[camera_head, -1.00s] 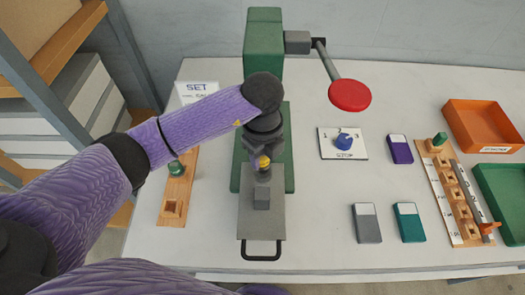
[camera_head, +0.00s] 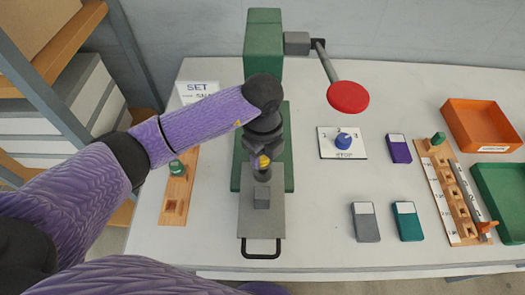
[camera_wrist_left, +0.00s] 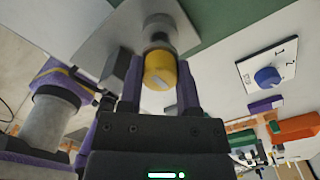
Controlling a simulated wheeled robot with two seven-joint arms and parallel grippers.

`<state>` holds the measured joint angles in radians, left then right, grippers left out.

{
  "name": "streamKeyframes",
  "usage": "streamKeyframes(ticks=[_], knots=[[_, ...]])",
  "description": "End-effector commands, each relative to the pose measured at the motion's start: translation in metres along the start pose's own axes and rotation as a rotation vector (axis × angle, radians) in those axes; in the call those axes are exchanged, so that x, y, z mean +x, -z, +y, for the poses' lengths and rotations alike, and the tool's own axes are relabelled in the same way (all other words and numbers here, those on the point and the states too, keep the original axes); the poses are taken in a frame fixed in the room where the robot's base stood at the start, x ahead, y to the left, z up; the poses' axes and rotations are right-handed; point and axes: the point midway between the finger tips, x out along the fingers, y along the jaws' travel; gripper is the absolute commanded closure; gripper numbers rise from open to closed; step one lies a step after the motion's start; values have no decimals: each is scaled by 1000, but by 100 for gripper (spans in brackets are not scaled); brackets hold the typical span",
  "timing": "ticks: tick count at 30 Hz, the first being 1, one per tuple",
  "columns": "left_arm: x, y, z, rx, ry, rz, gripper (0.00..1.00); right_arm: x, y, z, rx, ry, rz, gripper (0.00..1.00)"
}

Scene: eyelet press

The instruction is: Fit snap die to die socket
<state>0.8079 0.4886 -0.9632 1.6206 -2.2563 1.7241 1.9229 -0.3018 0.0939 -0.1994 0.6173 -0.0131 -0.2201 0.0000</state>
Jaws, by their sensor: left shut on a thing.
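My left gripper (camera_head: 262,172) is shut on a yellow snap die (camera_wrist_left: 160,70), which sits between its two fingers in the left wrist view. A small yellow part of the die also shows in the head view, below my wrist. In the left wrist view a grey round die socket (camera_wrist_left: 160,34) is right at the die's far end, in line with it. I cannot tell whether the die is seated in it or only touching. In the head view my wrist hides the socket. My right gripper is not in view.
The green press (camera_head: 265,60) has a lever with a red knob (camera_head: 348,98) to the right. A grey plate (camera_head: 262,232) bears a grey block (camera_head: 262,198). Wooden racks (camera_head: 172,218) stand left and right. A blue dial (camera_head: 343,141) and several small boxes lie at right.

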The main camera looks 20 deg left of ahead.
Motion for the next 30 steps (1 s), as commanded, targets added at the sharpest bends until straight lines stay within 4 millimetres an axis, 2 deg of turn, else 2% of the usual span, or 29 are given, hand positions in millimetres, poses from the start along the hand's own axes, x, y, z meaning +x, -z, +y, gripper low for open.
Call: streamKeyframes(ticks=[16, 30], knots=[[-1, 0, 0, 0, -1, 0, 100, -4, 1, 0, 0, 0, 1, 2], [8, 0, 0, 1, 0, 0, 100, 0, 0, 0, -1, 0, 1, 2]])
